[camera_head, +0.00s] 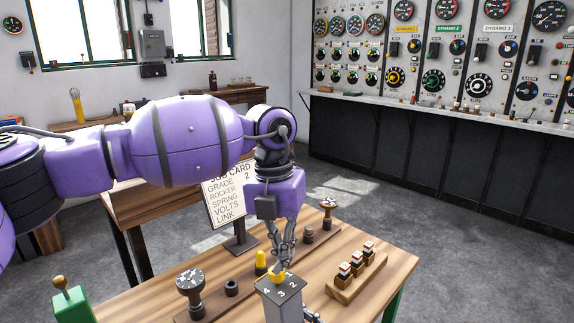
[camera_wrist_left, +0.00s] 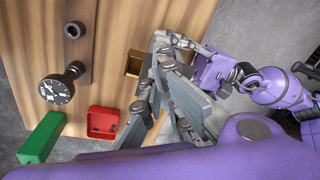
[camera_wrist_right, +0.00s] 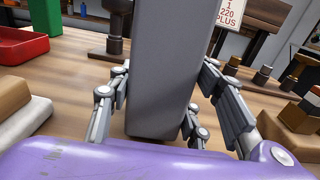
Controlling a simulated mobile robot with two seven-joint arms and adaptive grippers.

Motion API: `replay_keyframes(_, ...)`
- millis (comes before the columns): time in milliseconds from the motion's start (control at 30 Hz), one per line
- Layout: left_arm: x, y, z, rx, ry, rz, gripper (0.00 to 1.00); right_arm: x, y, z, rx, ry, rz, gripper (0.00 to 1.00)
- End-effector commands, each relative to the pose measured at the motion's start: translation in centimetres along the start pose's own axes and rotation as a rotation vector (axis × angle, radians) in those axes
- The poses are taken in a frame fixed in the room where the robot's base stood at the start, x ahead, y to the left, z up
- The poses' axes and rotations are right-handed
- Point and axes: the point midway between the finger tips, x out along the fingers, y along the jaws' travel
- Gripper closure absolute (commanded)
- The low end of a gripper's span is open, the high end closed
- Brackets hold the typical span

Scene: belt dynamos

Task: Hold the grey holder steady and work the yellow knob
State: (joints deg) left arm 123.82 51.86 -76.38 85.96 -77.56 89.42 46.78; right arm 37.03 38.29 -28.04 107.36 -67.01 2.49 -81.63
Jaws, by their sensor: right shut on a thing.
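The grey holder (camera_head: 279,296) stands upright at the table's front edge, with numbers on its top. The yellow knob (camera_head: 277,275) sits on that top. My left gripper (camera_head: 281,262) points down from above, fingers apart just over the knob; whether they touch it is unclear. In the left wrist view its fingers (camera_wrist_left: 165,105) stand apart, and I cannot make out the knob. My right gripper (camera_wrist_right: 160,105) is shut on the holder, a finger on each side of the grey body, which also fills the middle of the right wrist view (camera_wrist_right: 168,65). In the head view it is mostly cut off.
The wooden table bears a dial on a post (camera_head: 189,281), a yellow peg (camera_head: 261,262), a block with several black-and-copper pieces (camera_head: 357,268) and a green block (camera_head: 72,303). A red tray (camera_wrist_left: 103,122) shows in the left wrist view. A job card (camera_head: 229,201) stands behind.

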Motion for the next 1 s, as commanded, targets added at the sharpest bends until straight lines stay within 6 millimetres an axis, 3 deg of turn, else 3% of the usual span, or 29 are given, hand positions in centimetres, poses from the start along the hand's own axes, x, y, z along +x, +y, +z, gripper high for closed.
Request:
replay_keyframes(33,0.3,0.3,-0.3,-0.001,0.013,0.004,1.00,0.0,-0.8,0.1,0.007,-0.001,-0.017,0.98)
replay_keyframes(1000,0.4,1.6,-0.2,-0.004,0.012,0.010,1.00,-0.1,-0.8,-0.1,0.007,0.001,-0.018,0.98)
